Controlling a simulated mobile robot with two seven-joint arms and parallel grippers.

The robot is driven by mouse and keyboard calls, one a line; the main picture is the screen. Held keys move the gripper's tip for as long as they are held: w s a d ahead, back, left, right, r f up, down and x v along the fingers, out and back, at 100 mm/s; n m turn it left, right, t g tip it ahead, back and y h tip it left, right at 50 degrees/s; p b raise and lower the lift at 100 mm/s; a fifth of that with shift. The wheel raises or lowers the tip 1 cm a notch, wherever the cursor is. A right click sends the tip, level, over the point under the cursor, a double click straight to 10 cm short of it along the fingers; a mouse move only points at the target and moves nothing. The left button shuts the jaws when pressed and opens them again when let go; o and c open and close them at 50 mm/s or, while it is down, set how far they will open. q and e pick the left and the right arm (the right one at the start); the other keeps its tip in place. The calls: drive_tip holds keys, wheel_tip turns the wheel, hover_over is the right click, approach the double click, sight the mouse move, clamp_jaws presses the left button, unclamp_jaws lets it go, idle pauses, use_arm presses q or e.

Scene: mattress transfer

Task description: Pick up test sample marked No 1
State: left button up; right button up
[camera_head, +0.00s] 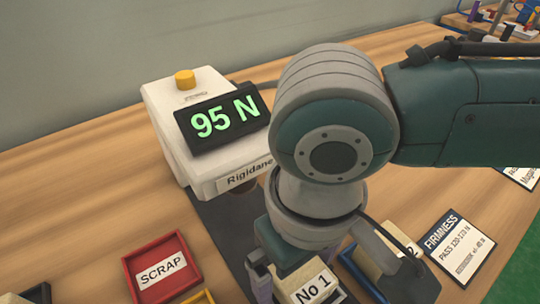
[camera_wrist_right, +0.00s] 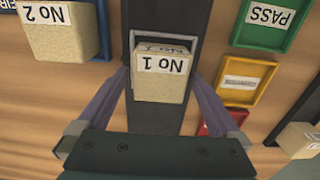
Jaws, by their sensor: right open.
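The sample marked No 1 (camera_wrist_right: 160,84) is a pale foam block with a white label. In the right wrist view it sits within a thin grey metal frame on a dark strip. My right gripper (camera_wrist_right: 160,74) is open, with one purple finger on each side of the block and visible gaps between. In the head view, my right gripper (camera_head: 300,275) is over the No 1 sample (camera_head: 312,290), and my arm and wrist hide much of it. My left gripper is not in view.
A white tester (camera_head: 165,115) reading 95 N stands behind. The red SCRAP tray (camera_head: 138,270) is at left. The No 2 sample (camera_wrist_right: 60,38), the yellow tray (camera_wrist_right: 238,98) and the green PASS tray (camera_wrist_right: 262,42) flank the strip. A FIRMNESS card (camera_head: 460,245) lies at right.

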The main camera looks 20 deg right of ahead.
drive_tip(key=shift+r, duration=0.1)
drive_tip(key=c, duration=1.4)
